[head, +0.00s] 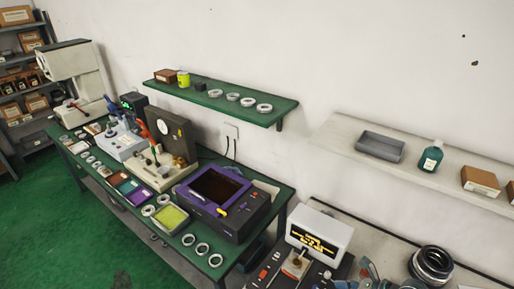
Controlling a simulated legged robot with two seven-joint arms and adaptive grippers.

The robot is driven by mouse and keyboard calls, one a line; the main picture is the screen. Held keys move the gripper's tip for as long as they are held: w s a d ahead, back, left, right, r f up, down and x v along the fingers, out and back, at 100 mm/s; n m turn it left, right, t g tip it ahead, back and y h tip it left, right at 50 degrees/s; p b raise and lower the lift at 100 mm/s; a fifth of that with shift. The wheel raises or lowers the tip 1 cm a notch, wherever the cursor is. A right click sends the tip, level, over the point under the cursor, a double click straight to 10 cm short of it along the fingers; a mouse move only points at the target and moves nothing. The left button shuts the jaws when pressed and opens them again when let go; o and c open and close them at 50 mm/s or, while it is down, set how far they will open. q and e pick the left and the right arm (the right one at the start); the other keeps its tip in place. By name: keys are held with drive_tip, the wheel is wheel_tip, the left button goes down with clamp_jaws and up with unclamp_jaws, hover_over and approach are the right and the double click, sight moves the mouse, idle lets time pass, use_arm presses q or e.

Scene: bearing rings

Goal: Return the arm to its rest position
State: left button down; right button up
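Neither of my arms nor grippers can be made out in the head view. Several pale metal bearing rings (202,248) lie along the front edge of the green workbench (172,250). More rings (232,97) sit in a row on the green wall shelf (270,117). A stack of large dark rings (431,266) stands at the bottom right. Grey and reddish items at the bottom edge beside that stack are cut off, and I cannot tell what they are.
A purple-framed machine (222,195), a dial gauge stand (170,135) and a white display unit (319,238) crowd the benches. A pale shelf (340,137) holds a grey tray (380,146), a green bottle (431,157) and boxes. Green floor (60,230) is open at left.

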drive_tip(key=w+a+r+m+t, duration=0.25)
drive_tip(key=r+m+t, duration=0.65)
drive_tip(key=m+t, duration=0.55)
drive_tip(key=s+d+f+m+g+h, duration=0.1)
drive_tip(key=d+f+m+g+h, duration=0.65)
drive_tip(key=m, duration=1.25)
drive_tip(key=s+a+f+m+g+h, duration=0.1)
drive_tip(key=s+a+f+m+g, duration=0.2)
drive_tip(key=s+a+f+g, duration=0.45)
drive_tip(key=s+a+f+m+g, duration=0.2)
drive_tip(key=s+a+f+m, duration=0.2)
drive_tip(key=s+f, duration=0.75)
wheel_tip(320, 180, down, 36)
drive_tip(key=s+g+b, duration=0.1)
drive_tip(key=b, duration=0.5)
use_arm(q)
wheel_tip(320, 180, down, 10)
drive_tip(key=s+b, duration=0.2)
drive_tip(key=b, duration=0.2)
drive_tip(key=shift+s, duration=0.2)
use_arm(e)
drive_tip(key=s+d+f+g, duration=0.1)
drive_tip(key=s+d+f, duration=0.2)
drive_tip(key=s+f, duration=1.4)
drive_tip(key=shift+d+n, duration=0.2)
drive_tip(key=shift+n, duration=0.15)
